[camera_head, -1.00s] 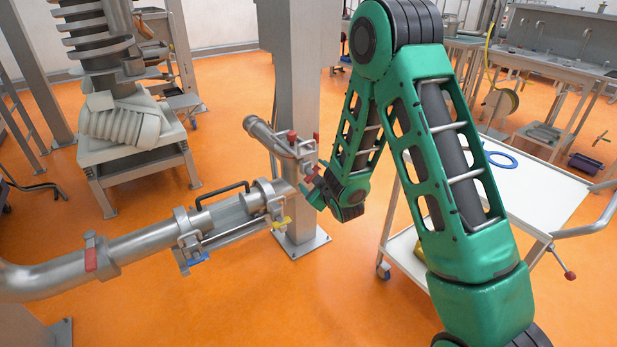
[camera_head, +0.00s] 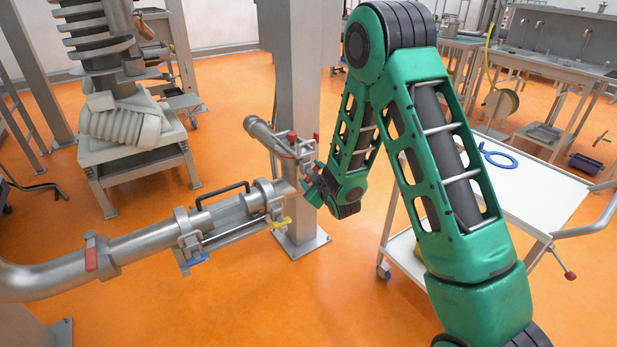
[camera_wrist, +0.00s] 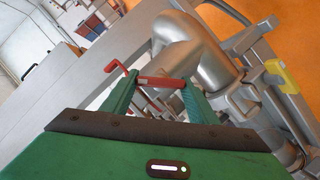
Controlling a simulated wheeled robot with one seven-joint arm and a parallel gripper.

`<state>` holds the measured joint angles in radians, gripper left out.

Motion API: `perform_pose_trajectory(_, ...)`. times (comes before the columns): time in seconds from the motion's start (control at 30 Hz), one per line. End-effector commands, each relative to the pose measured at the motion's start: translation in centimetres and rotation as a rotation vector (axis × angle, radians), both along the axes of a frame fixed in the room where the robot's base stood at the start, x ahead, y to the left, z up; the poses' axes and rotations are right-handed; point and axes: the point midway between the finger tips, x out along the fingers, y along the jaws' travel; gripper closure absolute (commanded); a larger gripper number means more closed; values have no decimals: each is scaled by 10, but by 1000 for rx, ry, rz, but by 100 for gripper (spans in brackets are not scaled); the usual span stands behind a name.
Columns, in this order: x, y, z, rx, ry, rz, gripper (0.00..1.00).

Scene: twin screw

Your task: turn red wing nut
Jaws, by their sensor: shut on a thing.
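The red wing nut (camera_wrist: 160,82) shows in the wrist view as a short red bar between the two green fingers of my gripper (camera_wrist: 158,92). The fingers are shut on it, one at each side. In the head view my gripper (camera_head: 308,183) is at the clamp at the end of the pipe, beside the grey column. My wrist hides part of the clamp there. More red parts (camera_head: 292,136) show on the clamp just above. A bent red piece (camera_wrist: 115,67) lies beyond the left finger in the wrist view.
A yellow wing nut (camera_head: 281,222) and a blue one (camera_head: 199,258) sit on the pipe fixture at left. The grey column (camera_head: 291,90) stands close behind my gripper. A white cart (camera_head: 545,190) with a blue ring (camera_head: 498,157) is at right. Orange floor lies open in front.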

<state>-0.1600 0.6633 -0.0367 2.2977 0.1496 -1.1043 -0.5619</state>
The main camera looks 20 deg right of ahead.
Motion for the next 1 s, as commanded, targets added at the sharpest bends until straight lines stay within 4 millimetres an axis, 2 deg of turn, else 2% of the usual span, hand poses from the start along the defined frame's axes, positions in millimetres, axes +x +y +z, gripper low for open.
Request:
perform_pose_trajectory(0.67, -4, -1, -6, 52, 33, -1, 69)
perform_pose_trajectory(1.0, -4, -2, -5, 228, 91, -3, 69)
